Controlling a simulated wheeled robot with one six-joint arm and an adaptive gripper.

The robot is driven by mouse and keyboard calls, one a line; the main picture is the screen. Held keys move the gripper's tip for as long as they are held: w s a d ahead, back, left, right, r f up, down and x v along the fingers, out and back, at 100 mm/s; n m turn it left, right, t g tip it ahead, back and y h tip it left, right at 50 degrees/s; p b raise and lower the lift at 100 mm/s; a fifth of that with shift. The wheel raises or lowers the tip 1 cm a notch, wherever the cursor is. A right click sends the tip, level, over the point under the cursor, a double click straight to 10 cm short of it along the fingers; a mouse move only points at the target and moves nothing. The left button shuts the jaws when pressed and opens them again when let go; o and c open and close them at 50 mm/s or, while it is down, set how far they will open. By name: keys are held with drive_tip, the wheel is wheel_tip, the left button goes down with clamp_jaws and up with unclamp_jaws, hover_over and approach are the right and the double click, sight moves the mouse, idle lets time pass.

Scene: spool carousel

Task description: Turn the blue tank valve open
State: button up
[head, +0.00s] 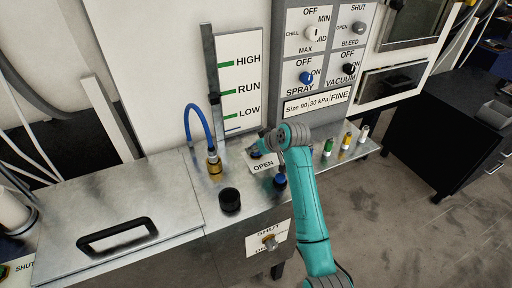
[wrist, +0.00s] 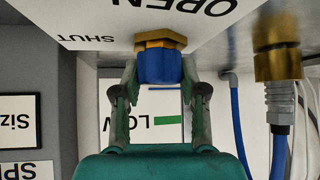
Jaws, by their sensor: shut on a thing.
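The blue tank valve (wrist: 158,68) has a blue handle on a brass hex body, in the middle of the wrist view. A white label (wrist: 90,14) on the bench by it reads OPEN and SHUT. My gripper (wrist: 160,80) is shut on the blue handle, one finger on each side. In the head view my gripper (head: 266,142) is over the bench by the OPEN label (head: 263,167) and largely hides the valve. I cannot tell which word the handle points to.
A brass fitting (head: 214,165) with a blue hose stands left of my gripper. A black cap (head: 230,199) and a blue knob (head: 280,181) are in front. Small coloured bottles (head: 345,142) stand at right. A control panel (head: 322,60) rises behind.

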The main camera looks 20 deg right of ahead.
drive_tip(key=m+h, duration=0.5)
drive_tip(key=m, duration=0.1)
drive_tip(key=shift+a+m, duration=0.1)
drive_tip(key=shift+m, duration=0.2)
drive_tip(key=m+g+h, duration=0.2)
drive_tip(key=m+h, duration=0.1)
drive_tip(key=m, duration=0.2)
drive_tip(key=shift+h, duration=0.3)
drive_tip(key=shift+m, duration=0.3)
drive_tip(key=o, duration=1.2)
drive_tip(key=shift+c, duration=0.2)
drive_tip(key=v, duration=1.1)
drive_tip(key=shift+a+r, duration=0.25)
drive_tip(key=shift+r, duration=0.1)
